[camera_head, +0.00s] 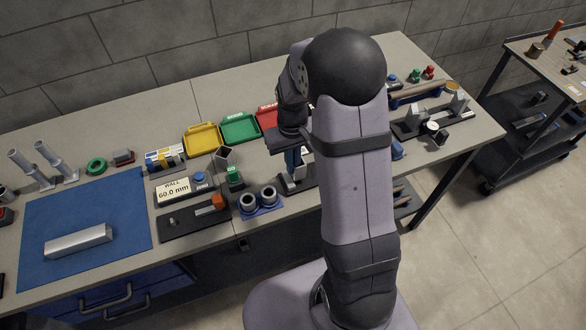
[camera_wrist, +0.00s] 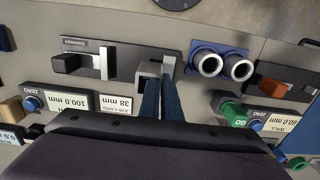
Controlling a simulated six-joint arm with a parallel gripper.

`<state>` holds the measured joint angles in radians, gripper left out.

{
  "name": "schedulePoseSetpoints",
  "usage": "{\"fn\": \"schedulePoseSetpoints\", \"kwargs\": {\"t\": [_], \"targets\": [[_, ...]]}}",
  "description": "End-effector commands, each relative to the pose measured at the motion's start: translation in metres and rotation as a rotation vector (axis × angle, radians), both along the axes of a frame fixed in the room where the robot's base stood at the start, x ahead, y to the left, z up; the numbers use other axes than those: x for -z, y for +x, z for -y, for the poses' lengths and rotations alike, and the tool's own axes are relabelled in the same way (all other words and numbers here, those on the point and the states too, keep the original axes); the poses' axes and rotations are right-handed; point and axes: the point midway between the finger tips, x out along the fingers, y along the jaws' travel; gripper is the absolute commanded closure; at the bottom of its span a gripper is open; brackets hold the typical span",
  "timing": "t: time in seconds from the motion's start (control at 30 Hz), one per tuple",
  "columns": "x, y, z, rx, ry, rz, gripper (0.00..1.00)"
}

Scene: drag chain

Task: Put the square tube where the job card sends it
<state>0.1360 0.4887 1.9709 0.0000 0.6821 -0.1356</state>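A long silver square-section piece, which looks like the square tube (camera_head: 78,241), lies on the blue mat (camera_head: 125,205); whether its ends are hollow cannot be told. My gripper (camera_wrist: 160,80) points down over a dark gauge plate (camera_wrist: 122,72), its two blue fingers close together. Beside the fingertips stand a grey block with a dark recess (camera_wrist: 146,72) and an upright grey jaw (camera_wrist: 168,63); whether the fingers hold either is unclear. The job card (camera_wrist: 115,104) reads 38 mm, upside down.
Yellow (camera_head: 202,138), green (camera_head: 240,127) and red (camera_head: 267,116) trays line the back. Blue twin rings (camera_head: 258,199), the WALL 60.0 mm display (camera_head: 173,191) and an orange-handled gauge (camera_head: 216,203) stand left of the arm. A 100.0 mm display (camera_wrist: 70,99) stands near the card.

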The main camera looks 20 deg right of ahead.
Motion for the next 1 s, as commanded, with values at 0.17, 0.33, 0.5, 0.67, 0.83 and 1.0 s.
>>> {"fn": "schedulePoseSetpoints", "kwargs": {"t": [0.17, 0.33, 0.5, 0.67, 0.83, 1.0], "targets": [[-0.030, 0.002, 0.000, 0.000, -0.001, 0.009, 1.00], [-0.056, 0.002, 0.000, 0.000, -0.001, 0.007, 1.00], [-0.073, 0.001, 0.000, 0.000, -0.001, 0.004, 1.00], [-0.078, 0.001, -0.001, -0.002, 0.000, 0.002, 1.00], [-0.082, 0.002, -0.015, -0.039, 0.000, 0.002, 1.00], [-0.082, 0.000, -0.056, -0.144, 0.000, -0.002, 1.00]]}}
